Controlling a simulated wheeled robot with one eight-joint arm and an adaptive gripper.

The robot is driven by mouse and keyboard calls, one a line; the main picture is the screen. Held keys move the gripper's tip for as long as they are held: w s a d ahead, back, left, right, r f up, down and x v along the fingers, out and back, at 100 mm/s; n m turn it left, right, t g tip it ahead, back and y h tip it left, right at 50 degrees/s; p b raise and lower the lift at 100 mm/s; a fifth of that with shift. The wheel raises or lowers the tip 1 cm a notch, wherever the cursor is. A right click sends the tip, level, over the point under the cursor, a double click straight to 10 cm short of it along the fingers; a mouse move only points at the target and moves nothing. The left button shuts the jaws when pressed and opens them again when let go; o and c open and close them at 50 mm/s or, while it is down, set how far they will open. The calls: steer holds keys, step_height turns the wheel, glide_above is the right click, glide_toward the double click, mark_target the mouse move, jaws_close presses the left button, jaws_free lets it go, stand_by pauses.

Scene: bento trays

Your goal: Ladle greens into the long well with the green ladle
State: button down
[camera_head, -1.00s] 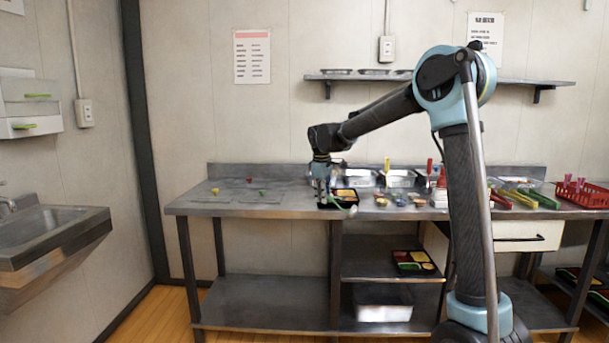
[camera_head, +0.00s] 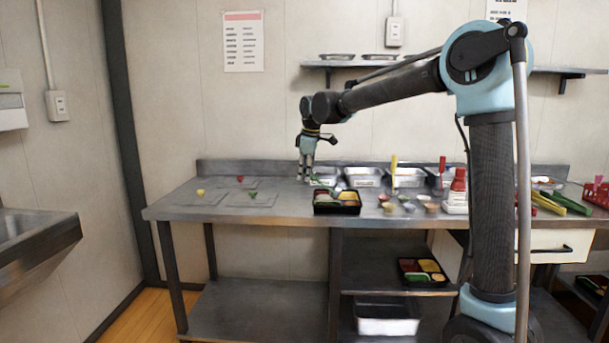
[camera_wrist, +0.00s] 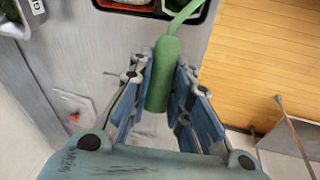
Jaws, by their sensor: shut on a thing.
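My gripper (camera_head: 307,174) is shut on the handle of the green ladle (camera_wrist: 163,75), which points toward the top of the wrist view. In the head view my gripper is above the counter, just left of the black bento tray (camera_head: 337,211). The ladle shows there only as a small green streak, and its bowl is not clear. The tray holds coloured food in several wells; its rim (camera_wrist: 150,12) is cut off at the top of the wrist view. I cannot tell which well is the long one or whether the ladle carries greens.
Metal pans (camera_head: 363,183) stand along the back of the counter. Small cups (camera_head: 408,208) and a red bottle (camera_head: 458,183) stand right of the tray. The left counter has flat outlined mats (camera_head: 249,201) with small coloured pieces. A second filled tray (camera_head: 422,283) is on the shelf below.

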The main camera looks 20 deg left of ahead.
steer(key=d+r+y, duration=0.2)
steer(key=shift+w+d+r+g+y, duration=0.1)
steer(key=shift+w+r+g+y, duration=0.1)
steer(key=shift+r+g+y, duration=0.15)
steer(key=w+d+r+m+g+y, duration=0.1)
steer(key=w+d+r+y, duration=0.1)
steer(key=d+r+y, duration=0.5)
steer(key=shift+d+r+m+y, duration=0.3)
steer(key=shift+d+y, duration=0.55)
steer(key=shift+d, duration=0.2)
steer(key=shift+s, duration=0.15)
